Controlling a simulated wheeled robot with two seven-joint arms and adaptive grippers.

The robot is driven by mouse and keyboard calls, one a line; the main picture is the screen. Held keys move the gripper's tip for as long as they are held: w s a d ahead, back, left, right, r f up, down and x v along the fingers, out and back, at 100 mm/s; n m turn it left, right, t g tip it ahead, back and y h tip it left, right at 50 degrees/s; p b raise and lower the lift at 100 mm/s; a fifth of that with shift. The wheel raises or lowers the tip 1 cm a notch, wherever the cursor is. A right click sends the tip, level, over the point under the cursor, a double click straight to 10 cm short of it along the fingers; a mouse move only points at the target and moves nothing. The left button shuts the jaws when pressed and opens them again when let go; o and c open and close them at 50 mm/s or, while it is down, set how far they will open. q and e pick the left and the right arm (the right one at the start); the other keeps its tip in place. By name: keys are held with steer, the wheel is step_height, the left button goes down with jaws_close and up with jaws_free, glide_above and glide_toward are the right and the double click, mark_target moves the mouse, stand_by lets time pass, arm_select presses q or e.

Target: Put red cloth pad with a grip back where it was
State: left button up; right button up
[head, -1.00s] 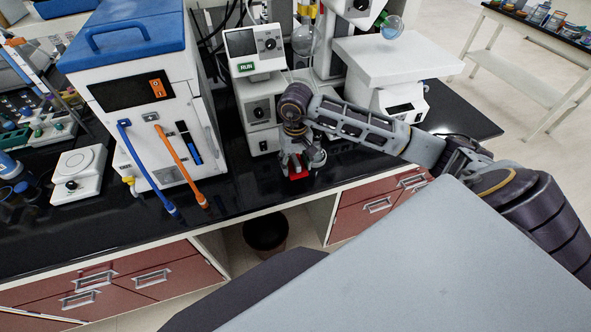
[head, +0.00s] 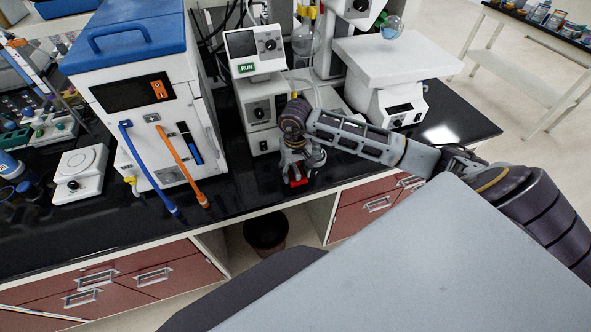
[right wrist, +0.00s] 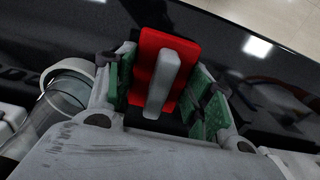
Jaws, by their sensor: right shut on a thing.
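The red cloth pad (head: 297,182) is at the front part of the black bench top, below the white unit with the screen. Its grey bar-shaped grip (right wrist: 163,83) stands up from the red pad (right wrist: 184,48) in the right wrist view. My right gripper (head: 295,172) points down over the pad and is shut on it. In the right wrist view the green-lined fingers of the right gripper (right wrist: 166,92) lie on either side of the pad. I cannot tell whether the pad touches the bench. My left gripper is not in view.
A blue-topped white machine (head: 140,90) with blue and orange hoses stands to the left. The white unit with a screen (head: 257,52) is behind the gripper. A clear glass vessel (right wrist: 65,92) is close left of the gripper in the wrist view. The bench's front edge is close.

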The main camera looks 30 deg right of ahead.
mark_target(295, 168)
steer(key=shift+f, duration=0.2)
steer(key=o, duration=1)
steer(key=shift+r, duration=0.2)
step_height(295, 168, up, 10)
steer(key=shift+f+b, duration=0.1)
steer(key=shift+b, duration=0.95)
steer(key=shift+r, duration=1.1)
